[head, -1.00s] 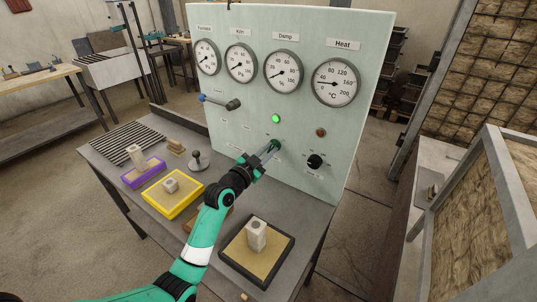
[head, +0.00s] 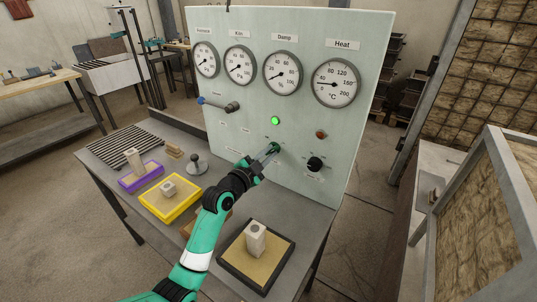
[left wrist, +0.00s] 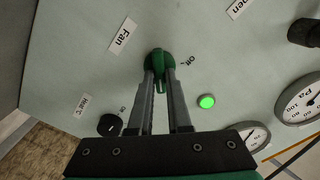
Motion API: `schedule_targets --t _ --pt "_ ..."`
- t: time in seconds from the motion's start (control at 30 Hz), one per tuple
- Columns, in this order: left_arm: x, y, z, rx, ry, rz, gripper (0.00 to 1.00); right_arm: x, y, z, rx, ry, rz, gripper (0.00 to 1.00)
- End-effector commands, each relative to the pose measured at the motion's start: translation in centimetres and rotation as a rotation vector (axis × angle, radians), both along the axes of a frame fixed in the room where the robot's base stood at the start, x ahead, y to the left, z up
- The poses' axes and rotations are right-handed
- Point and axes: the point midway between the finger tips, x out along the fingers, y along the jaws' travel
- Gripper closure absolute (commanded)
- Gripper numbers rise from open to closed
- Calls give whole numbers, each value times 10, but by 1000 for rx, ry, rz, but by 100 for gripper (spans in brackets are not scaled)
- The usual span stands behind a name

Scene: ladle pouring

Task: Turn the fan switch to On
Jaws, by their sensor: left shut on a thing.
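The fan switch is a green knob (left wrist: 160,64) on the pale upright panel (head: 240,135), beside the "Fan" label (left wrist: 123,36) in the left wrist view. A small "On" mark (left wrist: 190,61) is printed to the right of the knob there. My left gripper (left wrist: 160,82) has its two fingers closed on the knob's grip, one on each side. In the head view the left gripper (head: 273,150) reaches the panel from the lower left and its fingers largely hide the knob. My right gripper is in neither view.
A lit green lamp (head: 275,121), a dark red button (head: 321,134) and a black knob (head: 315,164) are near the switch. A lever (head: 219,103) sticks out at left. Yellow (head: 154,208), purple (head: 127,187) and black (head: 228,252) trays lie on the bench below.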

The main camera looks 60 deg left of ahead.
Motion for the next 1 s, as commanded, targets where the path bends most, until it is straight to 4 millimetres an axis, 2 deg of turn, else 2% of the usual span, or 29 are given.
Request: schedule_targets --t 0.13,0.17,0.3,0.67,0.77,1.0 --pt "0 0 0 2 0 1 100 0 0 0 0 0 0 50" --pt "0 0 0 2 0 1 78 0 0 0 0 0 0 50" --pt "0 0 0 1 0 1 54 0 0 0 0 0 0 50" --pt "-5 -2 1 0 0 1 54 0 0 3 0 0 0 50" --pt "-17 -9 2 0 1 2 54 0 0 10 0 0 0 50" --pt "-67 -37 2 -1 2 2 54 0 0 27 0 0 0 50"
